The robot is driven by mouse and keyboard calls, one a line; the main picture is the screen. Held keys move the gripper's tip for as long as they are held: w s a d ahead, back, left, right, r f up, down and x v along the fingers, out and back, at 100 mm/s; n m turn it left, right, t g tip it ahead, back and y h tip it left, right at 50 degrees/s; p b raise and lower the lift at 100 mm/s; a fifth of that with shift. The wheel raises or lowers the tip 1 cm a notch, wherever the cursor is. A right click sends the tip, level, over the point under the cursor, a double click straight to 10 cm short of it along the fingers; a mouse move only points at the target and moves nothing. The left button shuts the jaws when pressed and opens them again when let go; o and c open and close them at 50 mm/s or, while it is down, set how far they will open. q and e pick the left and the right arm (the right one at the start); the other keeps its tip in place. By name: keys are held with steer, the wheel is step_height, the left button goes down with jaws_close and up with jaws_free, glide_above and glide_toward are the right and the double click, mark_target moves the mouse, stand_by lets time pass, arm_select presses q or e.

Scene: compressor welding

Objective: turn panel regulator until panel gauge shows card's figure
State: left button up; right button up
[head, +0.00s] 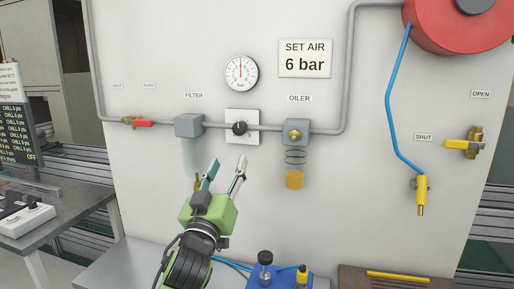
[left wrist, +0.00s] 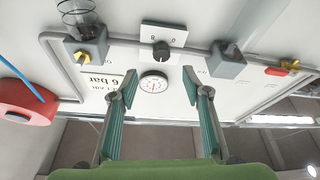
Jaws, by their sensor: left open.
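The panel regulator is a black knob (head: 240,129) on a white plate (head: 241,114), between the filter and the oiler. The round panel gauge (head: 240,73) is above it; its red needle points about straight up, and its figures are too small to read surely. The card (head: 305,58) reads "SET AIR 6 bar". My left gripper (head: 227,165) is open and empty, below and apart from the knob, fingers pointing up. In the left wrist view, the picture is upside down; the knob (left wrist: 161,51) and gauge (left wrist: 153,83) appear around the gap between my fingertips (left wrist: 160,82).
The filter (head: 188,126) and oiler (head: 297,133) flank the knob along a grey pipe. A red-handled valve (head: 143,123) is at the left. A red reel (head: 460,22) and blue hose (head: 391,100) are at the right. Below is a bench with a blue fixture (head: 277,275).

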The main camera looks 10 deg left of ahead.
mark_target(238, 130)
arm_select(q)
steer(key=p+x, duration=0.1)
steer(key=x, duration=0.3)
steer(key=p+x, duration=0.1)
steer(key=x, duration=0.3)
steer(key=r+p+x, duration=0.1)
steer(key=x, duration=0.3)
steer(key=shift+s+a, duration=0.1)
steer(key=shift+a, duration=0.15)
steer(key=shift+w+r+p, duration=0.25)
steer(key=shift+w+p, duration=0.1)
steer(key=shift+w, duration=0.35)
arm_select(e)
steer(key=shift+a+r, duration=0.5)
steer(key=shift+r, duration=0.35)
steer(key=shift+a+r, duration=0.5)
steer(key=shift+r, duration=0.35)
arm_select(q)
steer(key=c, duration=1.1)
arm_select(e)
steer(key=shift+a, duration=0.4)
